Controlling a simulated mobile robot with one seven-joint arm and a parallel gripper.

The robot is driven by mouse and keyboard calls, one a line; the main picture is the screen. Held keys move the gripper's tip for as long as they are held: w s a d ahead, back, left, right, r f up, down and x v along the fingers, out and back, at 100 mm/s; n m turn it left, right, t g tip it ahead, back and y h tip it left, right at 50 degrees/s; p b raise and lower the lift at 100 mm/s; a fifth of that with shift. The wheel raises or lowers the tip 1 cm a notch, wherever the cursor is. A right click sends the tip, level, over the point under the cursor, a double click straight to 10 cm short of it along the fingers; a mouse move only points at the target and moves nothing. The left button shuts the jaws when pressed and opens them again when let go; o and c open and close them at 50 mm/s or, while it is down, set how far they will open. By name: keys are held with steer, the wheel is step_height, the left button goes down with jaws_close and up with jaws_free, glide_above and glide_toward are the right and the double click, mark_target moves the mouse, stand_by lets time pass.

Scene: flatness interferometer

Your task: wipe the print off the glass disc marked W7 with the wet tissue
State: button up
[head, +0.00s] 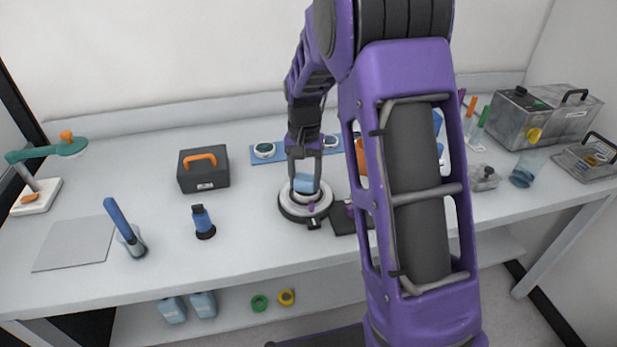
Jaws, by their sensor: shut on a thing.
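My gripper (304,168) points down over a round stage (294,212) with a dark base and pale rings, in the middle of the bench. It is shut on a small light-blue pad (306,185), which looks like the wet tissue. The pad is at or just above the middle of the stage; I cannot tell if it touches. A glass disc on the stage, its print and any W7 mark are hidden or too small to make out. Two round discs in dark rims, one at the left (264,150) and one at the right (330,141), lie on a blue mat (284,158) behind.
The bench front left of the stage is partly clear.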

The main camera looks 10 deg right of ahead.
steer(key=shift+a, duration=0.1)
steer(key=shift+w+a, duration=0.25)
steer(key=shift+a, duration=0.15)
steer(key=shift+d, duration=0.15)
steer(key=shift+s+d, duration=0.4)
steer(key=shift+d, duration=0.2)
steer(key=shift+d, duration=0.1)
